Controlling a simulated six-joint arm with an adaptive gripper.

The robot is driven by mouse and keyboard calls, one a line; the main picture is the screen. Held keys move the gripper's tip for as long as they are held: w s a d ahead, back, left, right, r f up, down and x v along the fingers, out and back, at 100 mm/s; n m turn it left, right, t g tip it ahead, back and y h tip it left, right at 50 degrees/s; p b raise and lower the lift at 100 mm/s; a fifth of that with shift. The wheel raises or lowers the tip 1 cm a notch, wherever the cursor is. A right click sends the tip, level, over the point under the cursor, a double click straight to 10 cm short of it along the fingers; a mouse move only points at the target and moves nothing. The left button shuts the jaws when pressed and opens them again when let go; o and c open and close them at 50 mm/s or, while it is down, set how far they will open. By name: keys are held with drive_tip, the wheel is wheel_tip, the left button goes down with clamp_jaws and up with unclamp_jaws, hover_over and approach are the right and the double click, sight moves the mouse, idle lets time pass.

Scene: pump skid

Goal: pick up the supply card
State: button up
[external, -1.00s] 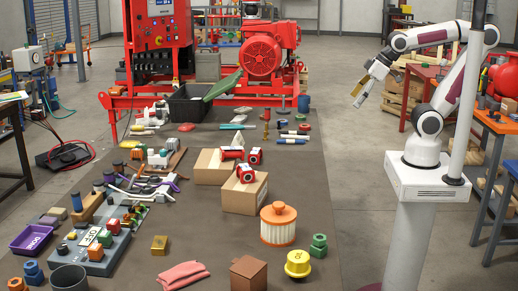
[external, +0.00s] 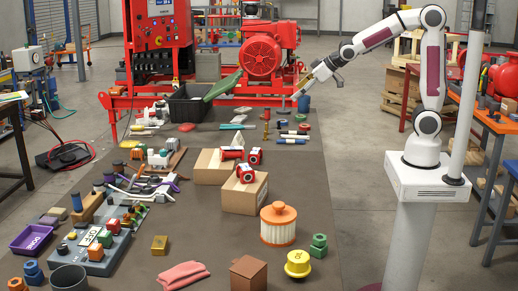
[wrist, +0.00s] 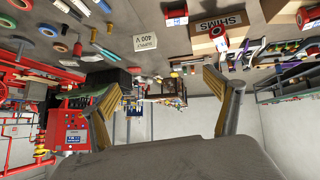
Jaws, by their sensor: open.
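The supply card (wrist: 145,42) is a small white card with dark "SUPPLY 400 V" lettering, near the top middle of the wrist view. In the external view a small pale piece (external: 239,141) behind the cardboard boxes appears to be this card; its lettering cannot be read there. My gripper (external: 299,93) is in the air above the far right part of the table, to the right of and above the card. In the wrist view my gripper (wrist: 155,85) shows two fingers spread wide with nothing between them. The card lies beyond the fingers, untouched.
Cardboard boxes (external: 243,195) with red-and-white parts stand in front of the card. Teal-handled tools (external: 237,126) lie behind it, and markers (external: 292,137) lie to its right. A black bin (external: 190,104) with a green piece stands at the back left.

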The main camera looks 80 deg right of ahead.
drive_tip(key=w+d+f+t, duration=0.1)
drive_tip(key=w+d+f, duration=0.35)
drive_tip(key=w, duration=0.35)
drive_tip(key=t, duration=0.2)
hover_over(240, 138)
drive_tip(key=s+a, duration=0.3)
drive_tip(key=s, duration=0.4)
wheel_tip(240, 138, down, 13)
drive_tip(key=shift+n+t+y, duration=0.3)
drive_tip(key=shift+t+y, duration=0.4)
drive_tip(key=shift+y, duration=0.2)
drive_tip(key=f, duration=0.2)
drive_tip(key=d+f, duration=0.1)
drive_tip(key=f, duration=0.1)
drive_tip(key=w+d+f, duration=0.1)
drive_tip(key=f, duration=0.2)
drive_tip(key=shift+w, duration=0.1)
drive_tip(key=shift+x, duration=1.25)
drive_tip(key=shift+w, duration=0.1)
drive_tip(key=shift+x, duration=2.5)
drive_tip(key=shift+a, duration=0.1)
drive_tip(key=shift+c, duration=0.4)
